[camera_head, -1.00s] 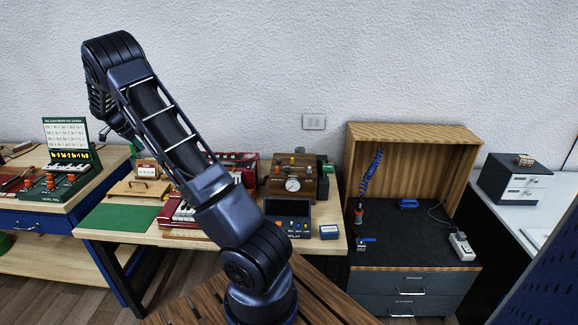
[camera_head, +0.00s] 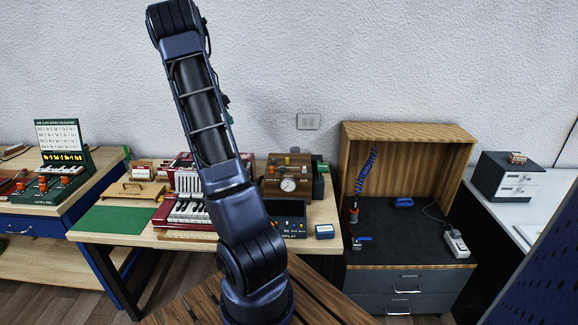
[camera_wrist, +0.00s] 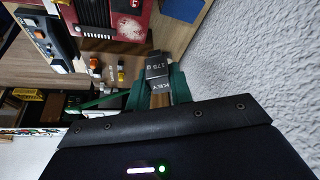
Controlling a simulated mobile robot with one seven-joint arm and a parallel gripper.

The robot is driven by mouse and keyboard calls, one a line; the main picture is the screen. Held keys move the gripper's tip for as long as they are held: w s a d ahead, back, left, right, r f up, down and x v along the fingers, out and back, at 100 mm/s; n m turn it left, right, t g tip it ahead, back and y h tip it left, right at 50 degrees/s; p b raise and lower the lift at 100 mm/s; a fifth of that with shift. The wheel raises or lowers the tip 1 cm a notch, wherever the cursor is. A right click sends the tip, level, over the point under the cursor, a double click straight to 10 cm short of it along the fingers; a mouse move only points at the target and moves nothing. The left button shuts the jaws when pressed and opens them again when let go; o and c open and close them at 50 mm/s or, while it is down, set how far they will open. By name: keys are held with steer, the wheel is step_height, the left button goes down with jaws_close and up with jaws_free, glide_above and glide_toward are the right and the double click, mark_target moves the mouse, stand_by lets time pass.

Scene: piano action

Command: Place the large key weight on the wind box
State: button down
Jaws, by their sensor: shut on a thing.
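The key weight (camera_wrist: 157,70) is a small dark block with pale lettering reading 175 g and KEY, seen in the wrist view. My gripper (camera_wrist: 158,88), with green fingers, is shut on it, and the weight is held up clear of the furniture. In the head view my raised arm hides most of the gripper. A wooden box with a round gauge and knobs on top (camera_head: 289,184), which looks like the wind box, stands at the back of the middle table, to the right of my arm. I cannot tell it surely in the wrist view.
A black-topped drawer cabinet (camera_head: 405,235) stands to the right. The wall (camera_head: 400,60) is close behind.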

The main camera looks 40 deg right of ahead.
steer(key=s+d+r+m+g, duration=0.1)
steer(key=s+d+r+m, duration=0.15)
steer(key=s+d, duration=1.1)
steer(key=m+y, duration=0.1)
steer(key=m, duration=0.2)
glide_above(304, 164)
steer(key=w+a, duration=0.1)
steer(key=shift+g, duration=0.4)
step_height(304, 164, down, 19)
steer(key=shift+r, duration=0.1)
steer(key=shift+f, duration=0.2)
steer(key=c, duration=1.3)
jaws_free()
steer(key=shift+o, duration=0.2)
steer(key=shift+r, duration=0.1)
